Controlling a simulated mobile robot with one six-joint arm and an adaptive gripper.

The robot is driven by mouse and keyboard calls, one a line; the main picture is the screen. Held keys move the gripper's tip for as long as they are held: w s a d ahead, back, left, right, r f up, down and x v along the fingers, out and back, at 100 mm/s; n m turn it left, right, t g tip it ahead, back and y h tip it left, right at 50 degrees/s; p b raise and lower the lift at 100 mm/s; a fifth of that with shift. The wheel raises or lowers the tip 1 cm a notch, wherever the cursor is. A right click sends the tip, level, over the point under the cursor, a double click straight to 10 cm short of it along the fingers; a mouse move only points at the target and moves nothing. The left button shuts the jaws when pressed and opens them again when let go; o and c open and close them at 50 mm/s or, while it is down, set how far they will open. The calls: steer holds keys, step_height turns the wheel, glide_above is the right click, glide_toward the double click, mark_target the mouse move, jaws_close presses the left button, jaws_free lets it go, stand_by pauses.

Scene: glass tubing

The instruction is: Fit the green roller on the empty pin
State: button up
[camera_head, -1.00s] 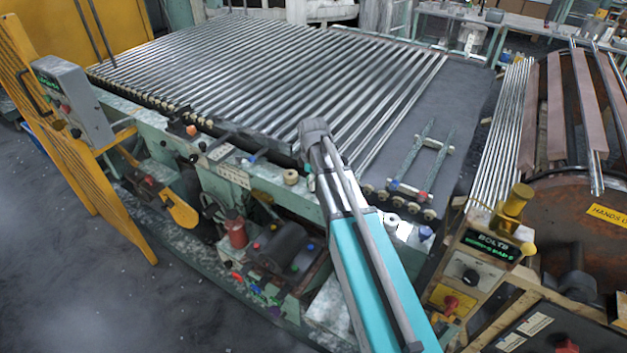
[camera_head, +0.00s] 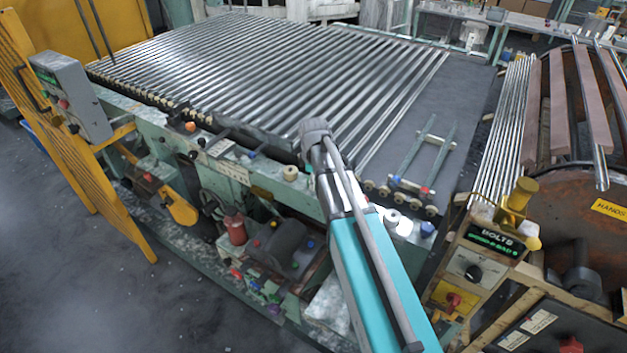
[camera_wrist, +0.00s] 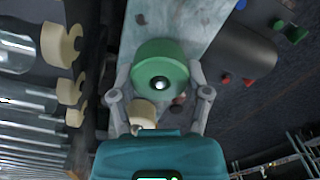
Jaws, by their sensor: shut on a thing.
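The green roller (camera_wrist: 160,62) shows in the wrist view, held between the two fingers of my gripper (camera_wrist: 160,74). Its round face with a bright centre points towards the wrist camera. Cream rollers (camera_wrist: 62,45) line the machine's edge at the left of the wrist view. Another cream roller (camera_wrist: 143,112) shows below the green one, partly hidden by my gripper. In the head view, cream rollers (camera_head: 430,211) sit along the front edge of the roller bed. My arm hides the gripper and green roller there. I cannot make out the empty pin in either view.
The bed of long metal rollers (camera_head: 250,75) lies beyond my arm. A ladder-like frame (camera_head: 428,150) lies on the dark flat part to the right. A lone cream roller (camera_head: 290,173) sits on the front rail. The BOLTS control box (camera_head: 470,270) stands at the right.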

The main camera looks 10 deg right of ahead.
steer(key=shift+f, duration=0.2)
steer(key=o, duration=1.1)
steer(key=shift+r, duration=0.1)
steer(key=shift+o, duration=0.2)
steer(key=shift+r, duration=0.15)
step_height(320, 180, up, 10)
steer(key=p, duration=1)
stand_by(0.6)
steer(key=s+m, duration=1.3)
steer(key=s, duration=0.5)
steer(key=shift+s+d+m, duration=0.15)
steer(key=shift+d+m, duration=0.15)
steer(key=shift+d, duration=0.05)
